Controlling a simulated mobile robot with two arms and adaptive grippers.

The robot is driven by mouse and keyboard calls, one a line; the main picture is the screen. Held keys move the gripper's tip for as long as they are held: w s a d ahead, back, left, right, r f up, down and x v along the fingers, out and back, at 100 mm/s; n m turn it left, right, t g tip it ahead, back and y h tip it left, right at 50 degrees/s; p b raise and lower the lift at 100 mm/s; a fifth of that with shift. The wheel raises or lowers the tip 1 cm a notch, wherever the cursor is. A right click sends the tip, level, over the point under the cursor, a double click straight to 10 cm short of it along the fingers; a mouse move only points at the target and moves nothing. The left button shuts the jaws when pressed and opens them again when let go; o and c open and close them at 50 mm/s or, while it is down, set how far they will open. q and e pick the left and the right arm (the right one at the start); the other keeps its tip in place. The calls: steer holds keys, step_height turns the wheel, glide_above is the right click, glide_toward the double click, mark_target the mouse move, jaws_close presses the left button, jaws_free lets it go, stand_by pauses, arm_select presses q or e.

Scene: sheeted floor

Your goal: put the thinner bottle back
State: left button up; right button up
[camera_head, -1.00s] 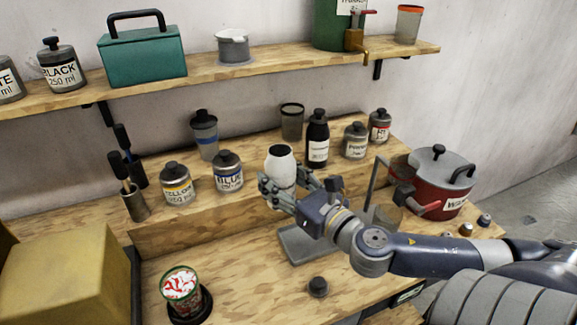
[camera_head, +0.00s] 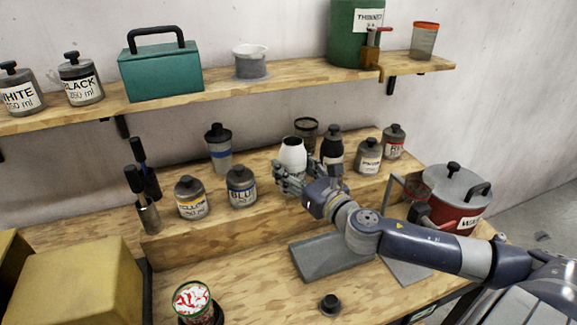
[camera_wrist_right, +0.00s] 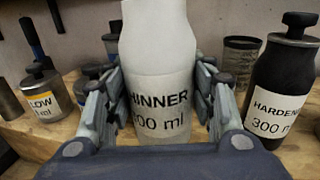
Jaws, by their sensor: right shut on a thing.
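The white thinner bottle (camera_head: 292,156) is upright at the raised wooden step (camera_head: 262,207). Its label reads "THINNER" in the right wrist view (camera_wrist_right: 158,60), and its top is open with no cap showing. My right gripper (camera_head: 298,180) is shut on the bottle, with a finger on each side of it in the right wrist view (camera_wrist_right: 160,105). I cannot tell whether the bottle's base touches the step. The dark hardener bottle (camera_head: 332,150) stands just right of it. A small black cap (camera_head: 330,303) lies on the lower bench. My left gripper is not in view.
A dark cup (camera_head: 306,128) stands behind the thinner. A grey slab (camera_head: 315,262) and a red pot (camera_head: 452,215) are on the lower bench.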

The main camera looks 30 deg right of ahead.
steer(key=shift+w+d+f+p, duration=0.15)
steer(key=shift+w+d+f, duration=0.2)
steer(key=shift+w+f, duration=0.4)
steer(key=shift+w+d+f+p, duration=0.25)
steer(key=shift+w+f, duration=0.3)
steer(key=shift+w, duration=0.35)
steer(key=shift+w+d+f+p, duration=0.1)
steer(key=shift+w+d+f, duration=0.3)
steer(key=shift+w+f, duration=0.35)
steer(key=shift+w+r, duration=0.1)
steer(key=shift+f, duration=0.2)
steer(key=o, duration=1.4)
